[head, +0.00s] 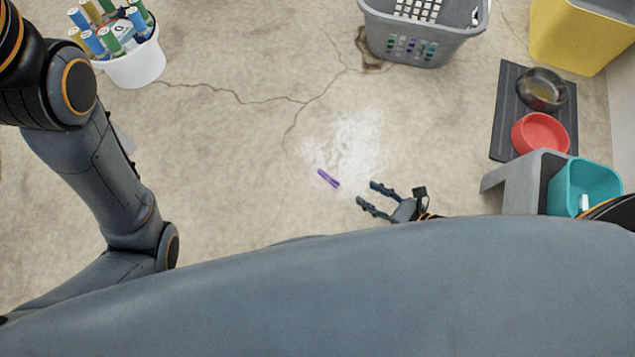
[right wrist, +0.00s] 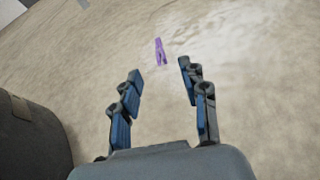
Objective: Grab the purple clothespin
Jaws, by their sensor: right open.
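The purple clothespin (head: 328,178) lies on the concrete floor near the middle of the head view. It also shows in the right wrist view (right wrist: 160,51), beyond the fingertips and between their lines. My right gripper (head: 368,194) is open and empty, to the right of the clothespin and a little nearer to my body, its fingers pointing left toward it. In the right wrist view the two fingers (right wrist: 159,70) stand wide apart with bare floor between them. The clothespin is apart from both fingers. My left arm comes in at the left; its gripper is out of view.
A grey laundry basket (head: 425,50) stands at the top. Floor around the clothespin is clear.

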